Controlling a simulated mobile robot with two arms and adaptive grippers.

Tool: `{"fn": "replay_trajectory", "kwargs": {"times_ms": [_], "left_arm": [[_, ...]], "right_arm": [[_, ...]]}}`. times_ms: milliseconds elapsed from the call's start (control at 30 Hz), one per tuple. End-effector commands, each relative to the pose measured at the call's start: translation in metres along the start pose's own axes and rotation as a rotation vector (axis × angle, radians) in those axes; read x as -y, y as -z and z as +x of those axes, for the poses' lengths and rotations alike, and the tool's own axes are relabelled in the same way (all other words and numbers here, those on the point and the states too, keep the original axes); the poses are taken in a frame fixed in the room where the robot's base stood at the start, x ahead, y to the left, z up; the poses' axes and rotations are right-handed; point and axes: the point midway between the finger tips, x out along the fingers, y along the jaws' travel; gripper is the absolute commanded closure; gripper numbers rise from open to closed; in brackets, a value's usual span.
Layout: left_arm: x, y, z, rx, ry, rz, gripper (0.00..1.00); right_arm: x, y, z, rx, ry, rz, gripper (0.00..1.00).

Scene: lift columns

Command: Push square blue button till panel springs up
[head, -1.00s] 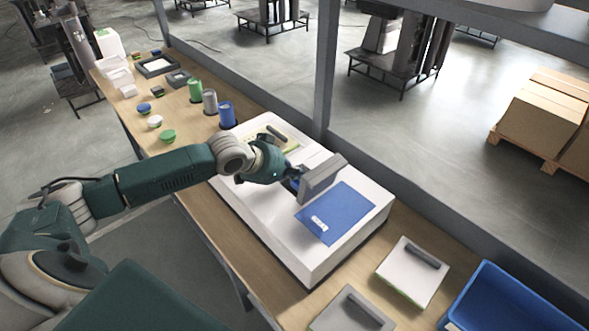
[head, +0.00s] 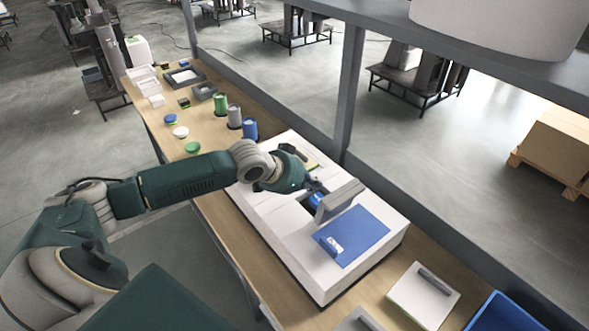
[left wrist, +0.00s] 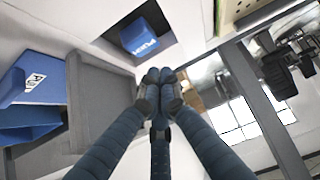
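The square blue button (left wrist: 138,38), marked PUSH, sits in a dark recess of the white console (head: 285,215); it also shows in the head view (head: 316,199). My left gripper (head: 314,187) is over the console by the button. In the left wrist view its fingers (left wrist: 158,76) are together with nothing between them, near the recess edge; the button stays visible beyond them and looks apart from the tips. A grey panel (head: 341,196) stands tilted up beside the recess; it also shows in the wrist view (left wrist: 98,92). My right gripper is not in view.
A blue plate (head: 358,232) with a pale label lies on the console, right of the panel. Green, grey and blue cups (head: 250,130) stand behind on the wooden table. A white block with a handle (head: 424,293) and a blue bin (head: 500,315) lie at the right. A post (head: 350,85) rises behind.

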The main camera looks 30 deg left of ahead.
Motion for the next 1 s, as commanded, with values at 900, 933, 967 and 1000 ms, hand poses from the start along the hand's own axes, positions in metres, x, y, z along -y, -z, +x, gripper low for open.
{"fn": "replay_trajectory", "kwargs": {"times_ms": [900,933,967,1000], "left_arm": [[0.001,0.001,-0.094,-0.006,0.003,0.004,1.0],[0.001,0.001,-0.094,-0.006,0.003,0.004,1.0],[0.001,0.001,-0.094,-0.006,0.003,0.004,1.0],[0.001,0.001,-0.094,-0.006,0.003,0.004,1.0]], "right_arm": [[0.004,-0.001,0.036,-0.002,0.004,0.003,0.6],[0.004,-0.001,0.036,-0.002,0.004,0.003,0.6],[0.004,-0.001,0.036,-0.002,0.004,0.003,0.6],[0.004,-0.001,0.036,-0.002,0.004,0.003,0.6]]}}
